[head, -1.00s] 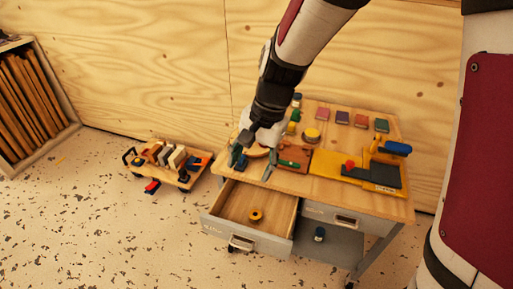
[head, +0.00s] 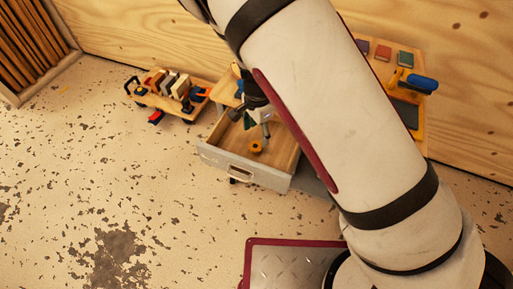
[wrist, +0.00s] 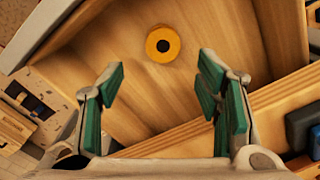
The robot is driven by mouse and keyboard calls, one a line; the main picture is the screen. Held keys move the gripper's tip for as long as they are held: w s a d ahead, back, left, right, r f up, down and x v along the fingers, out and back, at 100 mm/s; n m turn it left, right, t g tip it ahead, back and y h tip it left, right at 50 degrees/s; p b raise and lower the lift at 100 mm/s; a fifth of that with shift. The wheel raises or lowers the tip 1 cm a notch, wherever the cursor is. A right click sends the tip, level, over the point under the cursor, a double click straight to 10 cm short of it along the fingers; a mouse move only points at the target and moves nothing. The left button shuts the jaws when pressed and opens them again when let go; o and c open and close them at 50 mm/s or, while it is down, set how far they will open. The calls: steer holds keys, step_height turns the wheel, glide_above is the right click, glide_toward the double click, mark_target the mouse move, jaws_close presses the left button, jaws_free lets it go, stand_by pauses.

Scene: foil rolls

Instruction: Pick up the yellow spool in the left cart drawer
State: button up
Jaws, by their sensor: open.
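The yellow spool (head: 256,148) lies on the floor of the open left cart drawer (head: 223,163). It has a dark round centre and shows in the wrist view (wrist: 152,45) at the top middle, beyond and between my fingertips. My gripper (wrist: 158,85) is open and empty, its green-padded fingers spread wide. In the head view my gripper (head: 258,122) is over the back part of the drawer, close behind the spool and partly hidden by my arm. The fingers do not touch the spool.
The drawer walls stand around the spool; the cart top's wooden edge (wrist: 280,108) is close beside my right finger. A small wooden wagon (head: 165,100) with blocks stands on the floor to the left. My arm hides much of the cart top.

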mark_target(255, 146)
steer(key=f, duration=0.2)
steer(key=f+b, duration=0.1)
steer(key=f, duration=0.2)
steer(key=f+b, duration=0.1)
steer(key=f, duration=0.2)
steer(key=shift+a+f, duration=0.2)
steer(key=shift+a, duration=0.15)
steer(key=c, duration=1.2)
